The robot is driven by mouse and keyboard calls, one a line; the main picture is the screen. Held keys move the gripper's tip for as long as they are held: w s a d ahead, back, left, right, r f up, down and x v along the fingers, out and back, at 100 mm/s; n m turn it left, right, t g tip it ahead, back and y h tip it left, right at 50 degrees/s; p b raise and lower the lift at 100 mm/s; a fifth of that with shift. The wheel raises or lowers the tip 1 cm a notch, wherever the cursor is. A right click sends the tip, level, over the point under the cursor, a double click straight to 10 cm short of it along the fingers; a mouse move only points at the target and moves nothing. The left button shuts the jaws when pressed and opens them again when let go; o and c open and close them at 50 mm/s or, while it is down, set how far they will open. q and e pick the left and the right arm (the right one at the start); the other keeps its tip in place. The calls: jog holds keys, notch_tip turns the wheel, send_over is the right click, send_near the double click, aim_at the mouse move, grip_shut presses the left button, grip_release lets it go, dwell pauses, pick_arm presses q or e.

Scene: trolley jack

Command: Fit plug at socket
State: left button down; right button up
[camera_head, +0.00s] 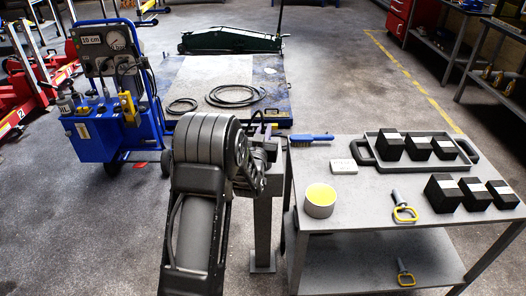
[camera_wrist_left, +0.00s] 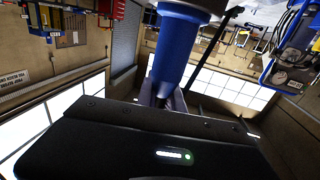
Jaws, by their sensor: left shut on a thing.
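My left arm reaches forward in the head view, and my left gripper (camera_head: 261,137) is at the top of a grey post (camera_head: 262,218), left of the table. Its fingertips are small and partly hidden by my wrist there. In the left wrist view a blue cylindrical body with a dark narrower end, apparently the plug (camera_wrist_left: 184,45), fills the top middle, beyond the black gripper housing. The gripper is shut on it. I cannot make out the socket clearly, nor whether the plug touches it. My right gripper is not in view.
The grey table (camera_head: 350,220) carries a blue brush (camera_head: 311,138), a yellow-topped tin (camera_head: 320,200), a yellow-handled pin (camera_head: 404,210) and several black blocks. A blue gauge cart (camera_head: 92,135) stands at left.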

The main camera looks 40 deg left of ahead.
pick_arm(q)
notch_tip(320, 180, up, 10)
jog(key=b, duration=0.1)
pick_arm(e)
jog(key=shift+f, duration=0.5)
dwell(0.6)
